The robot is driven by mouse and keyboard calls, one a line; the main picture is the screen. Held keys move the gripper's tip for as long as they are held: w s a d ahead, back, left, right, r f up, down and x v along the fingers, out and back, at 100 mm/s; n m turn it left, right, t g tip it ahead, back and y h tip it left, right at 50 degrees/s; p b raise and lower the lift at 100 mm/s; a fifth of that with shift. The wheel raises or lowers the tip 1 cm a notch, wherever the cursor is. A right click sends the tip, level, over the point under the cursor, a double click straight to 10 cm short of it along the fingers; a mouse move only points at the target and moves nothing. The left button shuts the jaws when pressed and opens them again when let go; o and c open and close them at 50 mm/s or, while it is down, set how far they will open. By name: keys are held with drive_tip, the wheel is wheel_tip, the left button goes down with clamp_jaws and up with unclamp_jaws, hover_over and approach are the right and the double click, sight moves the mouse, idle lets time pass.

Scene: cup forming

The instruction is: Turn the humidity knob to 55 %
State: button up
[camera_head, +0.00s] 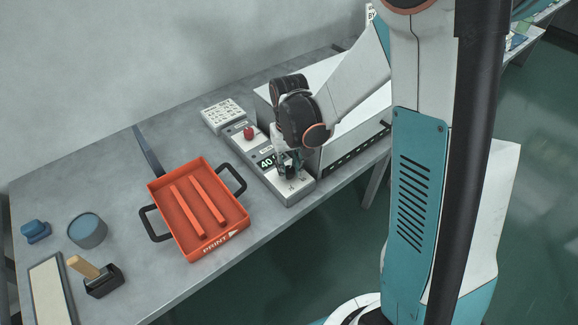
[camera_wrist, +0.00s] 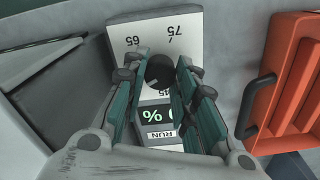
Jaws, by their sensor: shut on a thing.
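The control box (camera_head: 297,189) is a long pale panel on the table with a display (camera_head: 266,162) that reads about 40 in the head view. In the wrist view the panel (camera_wrist: 190,40) appears upside down, with scale marks including 65 and 75. The dark round humidity knob (camera_wrist: 159,69) sits between my fingers; a small pale mark shows on its lower left. My gripper (camera_wrist: 159,75) is shut on the knob, one finger on each side. In the wrist view the display (camera_wrist: 155,115) is partly hidden by my fingers. In the head view my gripper (camera_head: 289,165) hides the knob.
A red button (camera_head: 249,133) stands at the panel's far end. An orange tray (camera_head: 170,205) with black handles lies left of the panel. A large grey-white machine (camera_head: 340,150) stands close on the right. A white keypad-like block (camera_head: 223,115) lies behind. The table's front edge is near.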

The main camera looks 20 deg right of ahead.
sight(289, 169)
drive_tip(key=shift+m, duration=0.4)
drive_tip(key=o, duration=1.1)
wheel_tip(289, 169, up, 12)
idle(0.6)
